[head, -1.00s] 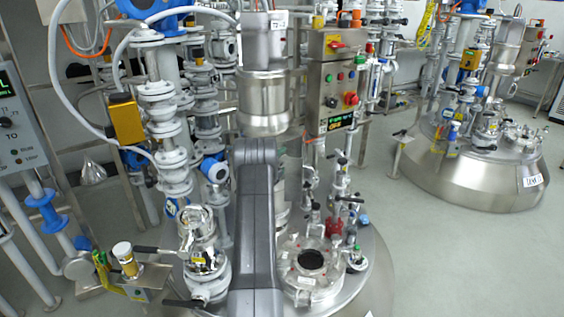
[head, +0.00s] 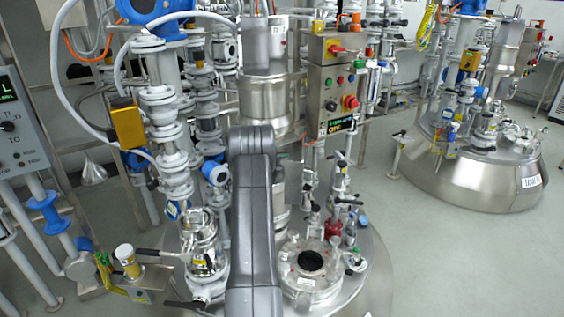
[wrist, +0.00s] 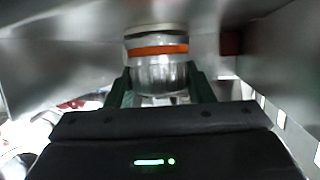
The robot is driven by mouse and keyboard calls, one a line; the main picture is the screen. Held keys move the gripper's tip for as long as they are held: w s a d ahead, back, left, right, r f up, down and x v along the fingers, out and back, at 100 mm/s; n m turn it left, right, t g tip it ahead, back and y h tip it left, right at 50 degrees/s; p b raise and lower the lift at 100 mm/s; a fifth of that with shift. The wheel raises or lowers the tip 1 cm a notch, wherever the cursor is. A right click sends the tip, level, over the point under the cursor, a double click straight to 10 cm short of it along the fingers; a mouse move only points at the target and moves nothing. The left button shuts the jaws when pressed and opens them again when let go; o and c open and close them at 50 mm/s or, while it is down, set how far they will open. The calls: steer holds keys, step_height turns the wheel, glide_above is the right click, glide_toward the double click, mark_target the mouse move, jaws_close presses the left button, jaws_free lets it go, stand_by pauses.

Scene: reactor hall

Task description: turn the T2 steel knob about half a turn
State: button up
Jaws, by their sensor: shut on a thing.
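In the wrist view, a steel knob (wrist: 160,73) with an orange band around its upper part sits between the two dark green fingers of my gripper (wrist: 162,86). A finger stands against each side of it, and the gripper is shut on it. The knob's lower part is partly hidden by the gripper body, and I see no T2 label. In the head view, my grey arm blocks the area in front of the column, and neither the gripper nor the knob can be made out.
A control box (head: 331,92) with a red button and a display stands right of my arm. A glass-topped port (head: 311,262) and small valves (head: 340,188) crowd the vessel lid. White pipework (head: 165,130) stands left. Bright metal surfaces close around the gripper.

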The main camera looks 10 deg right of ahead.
stand_by(0.3)
steer(key=o, duration=1)
steer(key=b+v, duration=0.2)
steer(key=v, duration=1.1)
steer(key=shift+s+a+r, duration=0.2)
steer(key=shift+s, duration=0.15)
